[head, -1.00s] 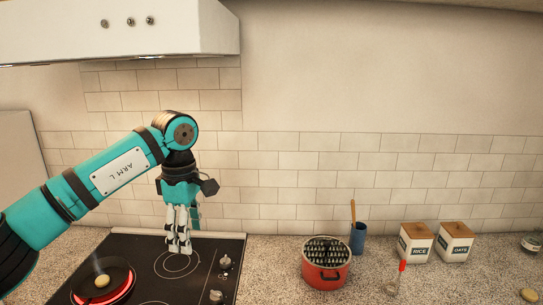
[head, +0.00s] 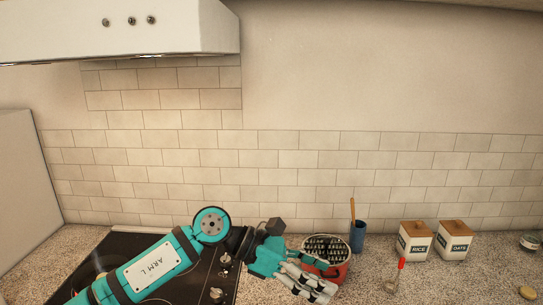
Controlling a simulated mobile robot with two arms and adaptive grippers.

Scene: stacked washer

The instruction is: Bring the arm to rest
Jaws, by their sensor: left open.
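My left arm reaches in from the lower left, low over the cooktop. My left gripper (head: 308,283) is open, with its pale fingers pointing to the lower right. In the picture it overlaps the front left of the red pot (head: 341,270); I cannot tell whether they touch. I see nothing between its fingers. My right gripper does not show.
The black cooktop (head: 118,246) lies under my left arm, with knobs (head: 224,258) on its right side. A blue holder (head: 358,237), a rice box (head: 415,241) and an oats box (head: 453,240) stand to the right. A white hood (head: 120,30) hangs above.

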